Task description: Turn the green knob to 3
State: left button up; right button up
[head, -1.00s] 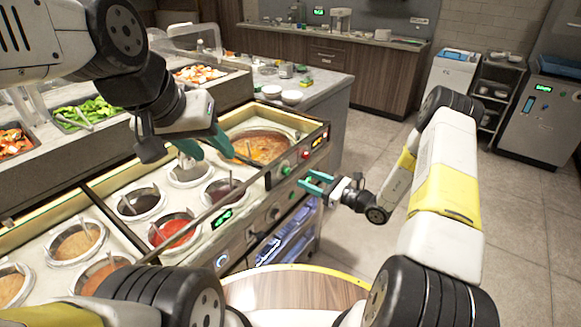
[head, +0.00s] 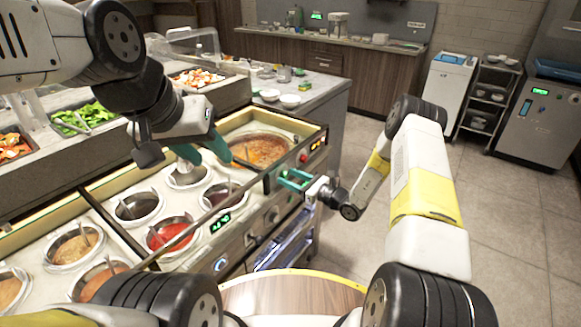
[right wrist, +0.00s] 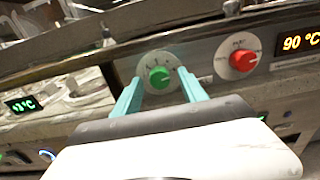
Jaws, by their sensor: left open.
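The green knob (right wrist: 159,77) sits on a white round dial on the counter's front panel in the right wrist view. The dial's small marks are too blurred to read, so I cannot tell its setting. My right gripper (head: 294,179) is open in front of the panel. In the right wrist view its two teal fingers (right wrist: 159,88) stand on either side of the knob with gaps; I cannot tell if the tips reach the panel. In the head view the fingers largely cover the knob. My left gripper (head: 204,150) is open above the sauce wells.
Another display (right wrist: 21,104) is at left. Sauce wells (head: 173,235) fill the counter top. The floor (head: 520,230) at right is clear.

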grip_shut()
jog(key=shift+n, duration=0.3)
jog(key=n, duration=0.3)
jog(key=shift+d+n, duration=0.1)
jog(key=shift+n, duration=0.3)
jog(key=n, duration=0.3)
jog(key=shift+n, duration=0.3)
jog(key=n, duration=0.3)
jog(key=shift+n, duration=2.4)
